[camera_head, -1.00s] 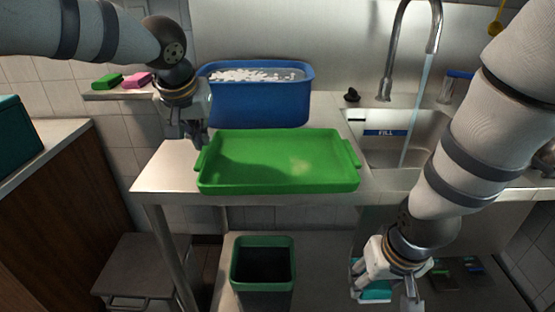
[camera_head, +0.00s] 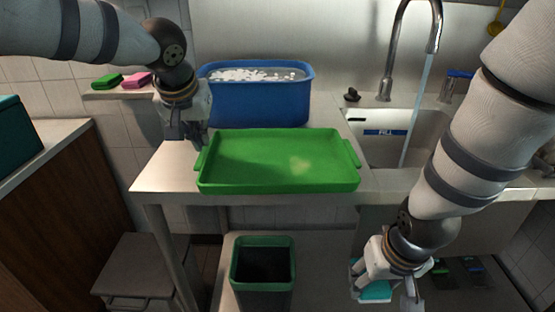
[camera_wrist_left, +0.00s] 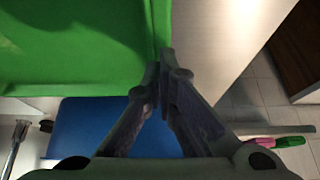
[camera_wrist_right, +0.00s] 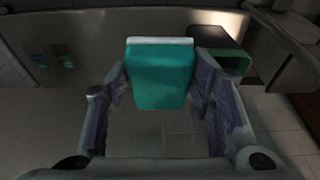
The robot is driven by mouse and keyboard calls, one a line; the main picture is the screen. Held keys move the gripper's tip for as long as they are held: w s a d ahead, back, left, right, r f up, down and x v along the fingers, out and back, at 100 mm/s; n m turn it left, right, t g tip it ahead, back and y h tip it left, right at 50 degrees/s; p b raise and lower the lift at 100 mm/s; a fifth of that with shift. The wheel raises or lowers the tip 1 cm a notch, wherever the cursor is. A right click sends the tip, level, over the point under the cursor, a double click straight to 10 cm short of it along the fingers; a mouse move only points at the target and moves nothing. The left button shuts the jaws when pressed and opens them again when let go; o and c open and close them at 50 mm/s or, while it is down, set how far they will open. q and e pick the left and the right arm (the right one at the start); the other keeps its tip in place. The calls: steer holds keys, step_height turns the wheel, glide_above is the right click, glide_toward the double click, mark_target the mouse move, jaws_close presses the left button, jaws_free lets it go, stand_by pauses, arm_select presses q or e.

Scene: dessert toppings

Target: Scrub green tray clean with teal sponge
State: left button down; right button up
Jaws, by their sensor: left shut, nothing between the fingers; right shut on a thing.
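The green tray (camera_head: 240,180) lies on the metal counter, with a pale yellowish stain (camera_head: 300,165) on its floor, right of centre. My left gripper (camera_head: 199,142) is shut and empty at the tray's left end, by the left handle. In the left wrist view its fingertips (camera_wrist_left: 163,58) meet beside the tray's edge (camera_wrist_left: 155,30). My right gripper (camera_head: 385,296) is low at the front right, below counter height. It is shut on the teal sponge (camera_wrist_right: 160,78), which has a white layer along one edge. The sponge shows partly under the gripper in the head view (camera_head: 374,290).
A blue tub (camera_head: 260,103) with foamy water stands behind the tray. The sink (camera_head: 425,135) at right has running water. A green-rimmed bin (camera_head: 263,242) stands below the counter.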

arm_select(q)
steer(key=shift+f, duration=0.4)
arm_select(e)
steer(key=shift+f, duration=0.1)
stand_by(0.3)
